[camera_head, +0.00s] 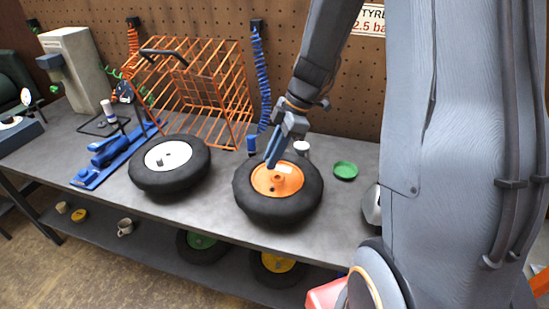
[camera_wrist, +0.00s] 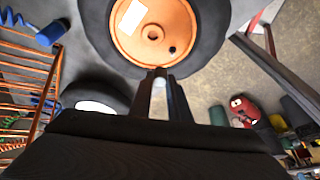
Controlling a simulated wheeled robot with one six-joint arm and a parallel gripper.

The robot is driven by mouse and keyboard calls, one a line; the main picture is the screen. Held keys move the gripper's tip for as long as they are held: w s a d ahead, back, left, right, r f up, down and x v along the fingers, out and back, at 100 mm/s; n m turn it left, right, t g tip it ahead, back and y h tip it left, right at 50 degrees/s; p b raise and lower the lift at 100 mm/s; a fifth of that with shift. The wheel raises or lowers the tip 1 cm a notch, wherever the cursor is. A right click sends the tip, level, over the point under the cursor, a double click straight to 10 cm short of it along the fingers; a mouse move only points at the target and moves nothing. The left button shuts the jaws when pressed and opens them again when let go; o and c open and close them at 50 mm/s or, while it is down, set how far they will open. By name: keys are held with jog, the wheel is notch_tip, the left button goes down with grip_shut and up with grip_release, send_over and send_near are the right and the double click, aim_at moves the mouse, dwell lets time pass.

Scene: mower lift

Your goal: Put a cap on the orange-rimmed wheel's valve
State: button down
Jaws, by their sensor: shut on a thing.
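The orange-rimmed wheel (camera_head: 278,180) lies flat on the bench, black tyre around it. It also fills the top of the wrist view (camera_wrist: 135,45), with a white label, a central hub and a small dark spot on the rim. I cannot tell for sure whether that spot is the valve. In the wrist view my gripper (camera_wrist: 160,78) is shut on a small pale piece (camera_wrist: 161,82), probably a cap, mostly hidden by the fingers. Contact with the rim cannot be told.
A white-rimmed wheel (camera_head: 169,157) lies to the left. A green dish (camera_head: 345,171) sits to the right. An orange wire cage (camera_head: 200,85) and a blue coiled hose (camera_head: 260,75) stand behind. More wheels lie on the lower shelf (camera_head: 150,238).

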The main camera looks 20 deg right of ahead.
aim_at(271, 185)
jog(key=shift+s+f+n+g+b, duration=0.25)
jog(key=shift+s+f+n+b, duration=0.15)
jog(key=shift+s+f+n, duration=0.25)
jog(key=shift+s+f+n+g+b, duration=0.3)
jog(key=shift+f+n, duration=0.25)
jog(key=shift+f, duration=0.25)
jog(key=shift+f+b, duration=0.7)
jog(key=shift+b, duration=0.15)
jog(key=shift+f+b, duration=1.25)
jog(key=shift+b, duration=0.4)
dwell(1.1)
jog(key=c, duration=1.3)
grip_release()
jog(key=shift+r, duration=0.1)
jog(key=shift+r+p, duration=2.15)
jog(key=shift+r, duration=1.55)
